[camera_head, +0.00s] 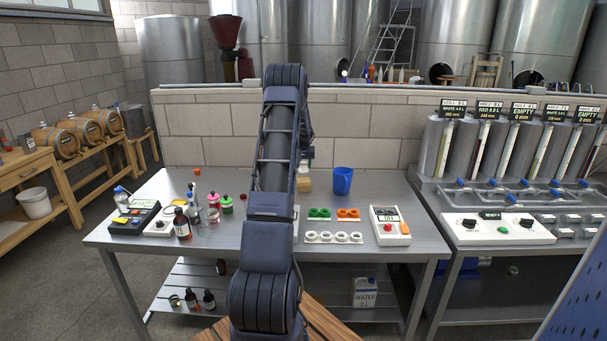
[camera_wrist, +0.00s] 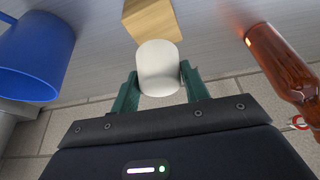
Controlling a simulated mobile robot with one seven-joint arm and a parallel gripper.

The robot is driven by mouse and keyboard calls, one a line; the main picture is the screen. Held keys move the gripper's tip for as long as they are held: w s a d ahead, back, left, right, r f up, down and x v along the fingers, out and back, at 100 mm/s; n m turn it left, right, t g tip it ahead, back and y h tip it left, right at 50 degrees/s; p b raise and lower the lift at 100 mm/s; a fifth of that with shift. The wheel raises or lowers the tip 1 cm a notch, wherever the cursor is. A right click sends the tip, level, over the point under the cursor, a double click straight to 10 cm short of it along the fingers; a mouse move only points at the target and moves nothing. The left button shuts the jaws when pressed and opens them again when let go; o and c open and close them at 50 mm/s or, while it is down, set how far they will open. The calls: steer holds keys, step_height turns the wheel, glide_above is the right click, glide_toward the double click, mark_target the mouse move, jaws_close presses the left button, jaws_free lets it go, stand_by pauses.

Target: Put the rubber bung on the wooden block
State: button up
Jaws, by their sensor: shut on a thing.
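My gripper (camera_wrist: 158,85) is shut on a white rubber bung (camera_wrist: 158,66), which sits between its green fingers in the wrist view. The wooden block (camera_wrist: 151,20) lies just beyond the bung in that view, its far part cut off by the frame edge. In the head view the wooden block (camera_head: 304,184) stands on the metal table behind my arm, partly hidden. My gripper is mostly hidden by my arm there, above and near the block. I cannot tell whether the bung touches the block.
A blue cup (camera_head: 342,181) stands just right of the block. A brown bottle (camera_wrist: 284,65) is close on the other side in the wrist view. Green and orange pieces (camera_head: 332,213), white rings (camera_head: 333,237) and a meter box (camera_head: 390,226) occupy the right half of the table (camera_head: 225,258).

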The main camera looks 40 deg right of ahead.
mark_target(303, 172)
steer(key=shift+f, duration=2.3)
steer(key=shift+f, duration=0.15)
steer(key=o, duration=1)
steer(key=v, duration=1.2)
